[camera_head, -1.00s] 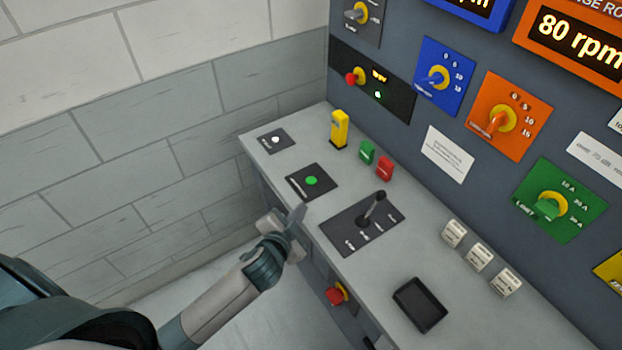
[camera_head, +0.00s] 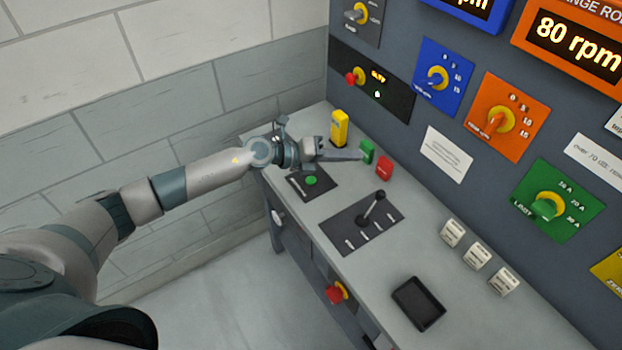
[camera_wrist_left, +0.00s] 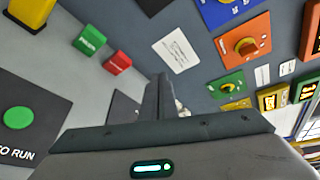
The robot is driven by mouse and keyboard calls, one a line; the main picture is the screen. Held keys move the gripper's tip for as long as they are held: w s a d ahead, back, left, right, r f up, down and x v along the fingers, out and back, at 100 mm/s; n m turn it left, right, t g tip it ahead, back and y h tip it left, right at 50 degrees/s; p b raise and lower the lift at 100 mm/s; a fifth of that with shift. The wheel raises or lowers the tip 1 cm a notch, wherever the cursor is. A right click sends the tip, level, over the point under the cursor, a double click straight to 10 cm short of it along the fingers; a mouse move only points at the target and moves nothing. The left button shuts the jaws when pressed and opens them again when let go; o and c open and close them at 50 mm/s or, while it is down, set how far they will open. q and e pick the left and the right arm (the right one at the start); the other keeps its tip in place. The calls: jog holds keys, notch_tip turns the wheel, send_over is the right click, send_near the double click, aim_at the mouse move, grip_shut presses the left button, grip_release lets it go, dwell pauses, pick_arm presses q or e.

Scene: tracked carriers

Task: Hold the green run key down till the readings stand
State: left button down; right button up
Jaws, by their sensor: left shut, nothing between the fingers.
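The green run key (camera_head: 311,180) is a round green button on a dark plate on the desk. In the left wrist view it (camera_wrist_left: 18,117) lies at the left edge, with "TO RUN" lettered beside it. My left gripper (camera_head: 356,154) is shut and empty. It reaches over the desk beyond the key, its tips close to a green block (camera_head: 367,151); I cannot tell whether they touch. In the left wrist view the shut fingers (camera_wrist_left: 160,95) point away from the key. The orange display (camera_head: 576,42) reads 80 rpm. My right gripper is out of view.
A yellow upright piece (camera_head: 339,128) and a red block (camera_head: 384,168) stand near the gripper. A black lever (camera_head: 374,207) rises from its plate. Several white blocks and a dark tray (camera_head: 419,303) lie to the right. A red knob (camera_head: 335,294) projects from the desk front.

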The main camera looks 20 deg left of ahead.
pick_arm(q)
jog(key=w+a+f+m+g+y, duration=0.1)
jog(key=a+f+m+y, duration=0.1)
jog(key=a, duration=0.4)
jog(key=w+a+f+m+g+y, duration=0.1)
jog(key=a+f+g+y, duration=0.1)
jog(key=a, duration=0.4)
jog(key=shift+a+m+y, duration=0.3)
jog(key=shift+m+y, duration=0.1)
jog(key=b, duration=0.5)
send_over(316, 179)
jog(key=s+a, duration=0.2)
jog(key=a, duration=0.1)
jog(key=f, duration=0.7)
jog(key=shift+w+d, duration=0.2)
jog(key=shift+d, duration=0.05)
jog(key=shift+f+b, duration=0.7)
jog(key=shift+f, duration=0.15)
jog(key=shift+f, duration=0.4)
jog(key=shift+f+b, duration=0.55)
dwell(2.7)
